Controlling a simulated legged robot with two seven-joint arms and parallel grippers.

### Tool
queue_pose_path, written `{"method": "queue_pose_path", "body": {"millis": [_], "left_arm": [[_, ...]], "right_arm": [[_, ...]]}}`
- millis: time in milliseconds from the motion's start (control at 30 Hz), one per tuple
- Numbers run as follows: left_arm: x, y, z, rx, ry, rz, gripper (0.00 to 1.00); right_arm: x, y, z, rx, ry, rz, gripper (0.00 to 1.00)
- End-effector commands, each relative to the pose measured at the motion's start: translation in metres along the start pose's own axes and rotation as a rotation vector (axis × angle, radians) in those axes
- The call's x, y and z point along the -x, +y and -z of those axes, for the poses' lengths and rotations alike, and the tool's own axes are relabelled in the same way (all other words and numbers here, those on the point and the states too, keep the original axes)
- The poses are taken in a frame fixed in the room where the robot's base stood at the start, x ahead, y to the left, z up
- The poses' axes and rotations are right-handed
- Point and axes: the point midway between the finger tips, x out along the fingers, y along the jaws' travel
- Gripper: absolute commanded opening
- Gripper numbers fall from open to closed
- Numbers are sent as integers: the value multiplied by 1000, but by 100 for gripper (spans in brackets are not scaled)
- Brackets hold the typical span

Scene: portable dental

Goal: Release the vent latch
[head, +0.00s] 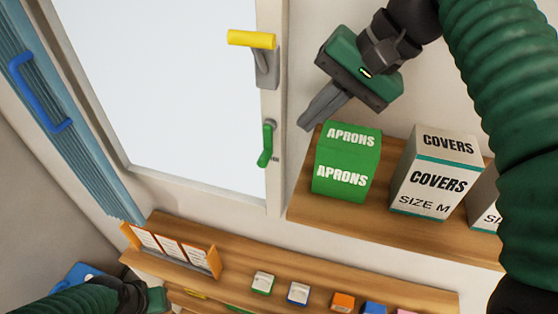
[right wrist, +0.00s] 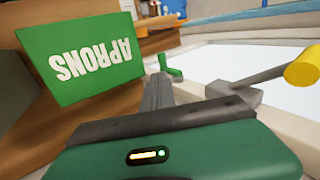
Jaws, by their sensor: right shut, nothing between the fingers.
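A small green latch (head: 267,145) sits on the right side of the white window frame. Above it is a grey lever with a yellow grip (head: 251,39). I cannot tell by any label which of the two is the vent latch. My right gripper (head: 304,124) is shut and empty, to the right of the green latch and apart from it, above the green aprons box. In the right wrist view the green latch (right wrist: 169,69) shows just beyond the fingertips (right wrist: 158,84), and the yellow grip (right wrist: 303,67) is at the right. My left gripper (head: 155,298) shows only partly at the bottom left.
The aprons box (head: 345,178) and a covers box (head: 436,178) stand on a wooden shelf (head: 310,205) right of the window. A lower shelf (head: 240,255) holds an orange card rack (head: 172,249) and several small boxes. Blue blinds with a blue handle (head: 35,95) are at the left.

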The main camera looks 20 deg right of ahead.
Motion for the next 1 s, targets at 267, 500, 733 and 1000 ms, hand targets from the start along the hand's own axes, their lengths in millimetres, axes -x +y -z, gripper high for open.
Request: {"method": "queue_pose_path", "body": {"millis": [267, 500, 733, 1000], "left_arm": [[-6, 0, -1, 0, 1, 0, 36], [-6, 0, -1, 0, 1, 0, 36], [-1, 0, 0, 0, 1, 0, 36], [6, 0, 2, 0, 1, 0, 36]], "right_arm": [[-4, 8, 2, -3, -1, 2, 0], [-12, 7, 1, -3, -3, 2, 0], [-55, 5, 0, -2, -4, -2, 0], [-97, 6, 1, -2, -3, 1, 0]]}}
